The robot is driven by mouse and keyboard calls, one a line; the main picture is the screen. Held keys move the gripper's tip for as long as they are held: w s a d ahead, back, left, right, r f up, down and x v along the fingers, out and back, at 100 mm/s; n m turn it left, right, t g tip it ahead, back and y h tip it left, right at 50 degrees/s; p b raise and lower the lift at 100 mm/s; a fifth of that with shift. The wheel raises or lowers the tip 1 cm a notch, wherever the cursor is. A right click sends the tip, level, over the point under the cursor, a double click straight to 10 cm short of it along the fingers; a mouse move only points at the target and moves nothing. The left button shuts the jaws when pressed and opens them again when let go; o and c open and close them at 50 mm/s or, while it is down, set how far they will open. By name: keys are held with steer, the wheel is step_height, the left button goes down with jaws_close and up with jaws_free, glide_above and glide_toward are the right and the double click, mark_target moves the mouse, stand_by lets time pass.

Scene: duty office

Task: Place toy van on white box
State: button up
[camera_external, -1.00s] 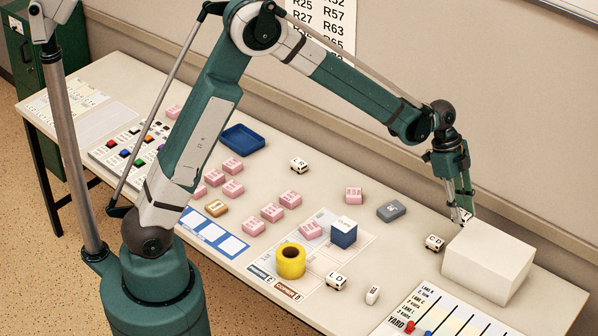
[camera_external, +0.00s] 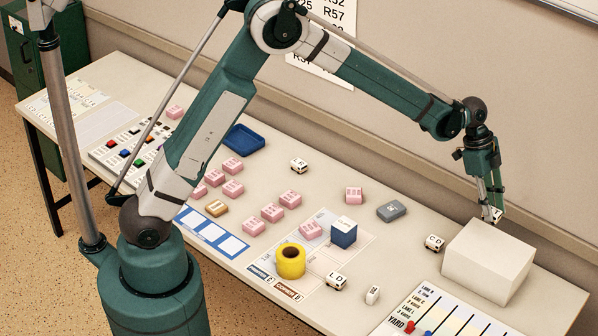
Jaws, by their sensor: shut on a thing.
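The white box (camera_external: 478,262) stands at the right end of the table. My gripper (camera_external: 495,213) points down over the back part of the box's top and is shut on a small white toy van (camera_external: 497,215) with dark markings. The fingers partly hide this van. I cannot tell whether its underside touches the box top. Similar white lettered vans stand on the table: one just left of the box (camera_external: 434,243), one at the back (camera_external: 299,166) and one near the front (camera_external: 336,281).
A lane board (camera_external: 455,312) with coloured pegs lies in front of the box. A grey block (camera_external: 391,211), pink blocks (camera_external: 354,195), a blue cube (camera_external: 344,233) and a yellow roll (camera_external: 291,262) are to the left. The wall runs close behind the box.

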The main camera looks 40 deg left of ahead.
steer(key=shift+f, duration=2.9)
steer(key=shift+f, duration=1.85)
steer(key=shift+f, duration=0.15)
steer(key=o, duration=0.9)
steer(key=shift+c, duration=0.2)
steer(key=v, duration=1.2)
